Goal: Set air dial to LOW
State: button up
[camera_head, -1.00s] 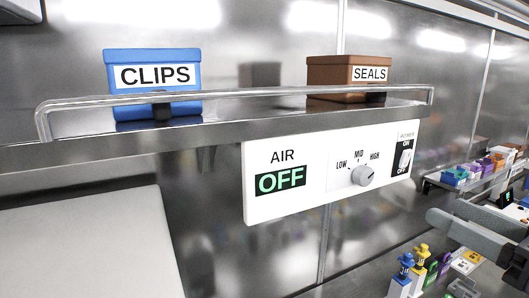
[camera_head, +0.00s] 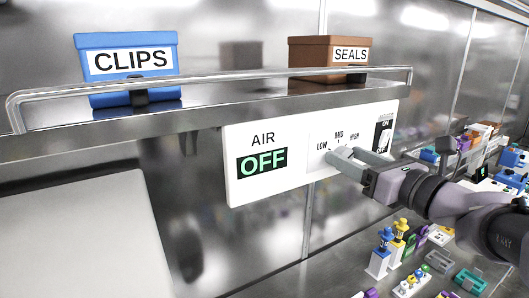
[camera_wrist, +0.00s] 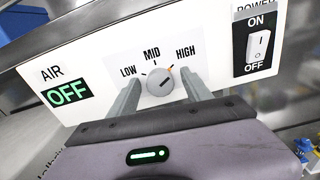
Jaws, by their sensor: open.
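The white air panel (camera_head: 246,197) hangs under a shelf. Its display (camera_head: 262,162) reads OFF in green. The round grey dial (camera_wrist: 160,82) has LOW at its left, MID above and HIGH at its right. A small orange mark shows at its upper right edge, between MID and HIGH; a dark line crosses its face. My gripper (camera_head: 352,159) is at the panel with its fingers open. In the wrist view my gripper (camera_wrist: 160,90) has one finger on each side of the dial; I cannot tell whether they touch it. In the head view the fingers mostly hide the dial.
A white power switch (camera_wrist: 258,46) with ON above and OFF below sits right of the dial. A railed shelf (camera_head: 100,124) above holds a blue CLIPS box (camera_head: 126,62) and a brown SEALS box (camera_head: 310,52). Small bottles and coloured blocks stand below at the right.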

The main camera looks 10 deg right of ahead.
jog(key=shift+c, duration=0.4)
grip_shut()
jog(key=shift+f+n+b, duration=0.1)
jog(key=shift+n+b, duration=0.2)
jog(key=shift+b, duration=0.05)
jog(key=n+b, duration=0.7)
jog(key=b, duration=0.1)
jog(key=n+b, duration=0.8)
jog(key=b, duration=0.1)
jog(key=n+b, duration=0.8)
jog(key=b, duration=0.1)
jog(key=shift+a+f, duration=0.15)
jog(key=shift+f, duration=0.1)
jog(key=shift+r+n, duration=0.1)
jog(key=shift+n, duration=0.2)
